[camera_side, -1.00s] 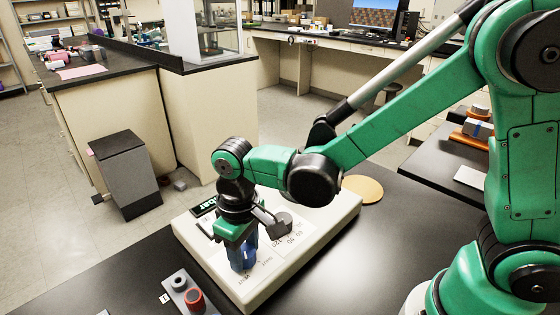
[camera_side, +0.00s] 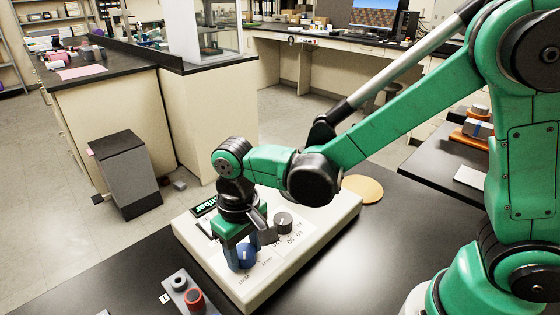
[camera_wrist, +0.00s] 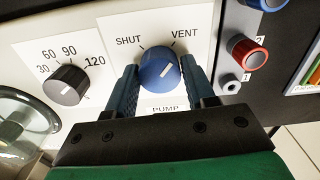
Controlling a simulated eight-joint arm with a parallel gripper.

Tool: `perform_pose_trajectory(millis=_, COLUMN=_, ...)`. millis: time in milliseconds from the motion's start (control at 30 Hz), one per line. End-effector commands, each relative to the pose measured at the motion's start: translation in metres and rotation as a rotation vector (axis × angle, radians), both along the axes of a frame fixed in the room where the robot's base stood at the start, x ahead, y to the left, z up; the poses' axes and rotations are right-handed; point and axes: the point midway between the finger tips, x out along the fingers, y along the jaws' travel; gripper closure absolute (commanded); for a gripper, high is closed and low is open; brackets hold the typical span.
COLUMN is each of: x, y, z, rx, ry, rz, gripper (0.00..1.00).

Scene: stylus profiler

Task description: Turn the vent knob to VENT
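The blue vent knob (camera_wrist: 157,72) is on a white panel, with SHUT printed at its upper left, VENT at its upper right and PUMP below. Its white pointer line slants up and right, roughly towards the VENT mark. It also shows in the side view (camera_side: 240,260), on the pale instrument box (camera_side: 318,234). My gripper (camera_wrist: 159,68) has one blue finger on each side of the knob, with narrow gaps showing. It looks open around the knob. In the side view my gripper (camera_side: 241,250) points down over the knob.
A grey knob (camera_wrist: 66,86) with a numbered scale is left of the vent knob in the wrist view. A red button (camera_wrist: 249,55) and a small grey socket (camera_wrist: 231,84) are to the right.

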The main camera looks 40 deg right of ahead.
Motion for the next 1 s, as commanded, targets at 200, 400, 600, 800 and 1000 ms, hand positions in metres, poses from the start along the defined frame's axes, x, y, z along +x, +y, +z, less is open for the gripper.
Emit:
perform_pose_trajectory(millis=200, x=0.000, y=0.000, z=0.000, rx=0.000, ry=0.001, rz=0.001, gripper=0.25)
perform_pose_trajectory(millis=400, x=0.000, y=0.000, z=0.002, rx=0.000, ry=0.001, rz=0.002, gripper=0.25)
perform_pose_trajectory(millis=600, x=0.000, y=0.000, z=0.022, rx=0.000, ry=0.001, rz=0.002, gripper=0.25)
perform_pose_trajectory(millis=800, x=0.000, y=0.000, z=0.046, rx=0.000, ry=0.001, rz=0.001, gripper=0.25)
perform_pose_trajectory(millis=1000, x=0.000, y=0.000, z=0.056, rx=0.000, ry=0.001, rz=0.001, gripper=0.25)
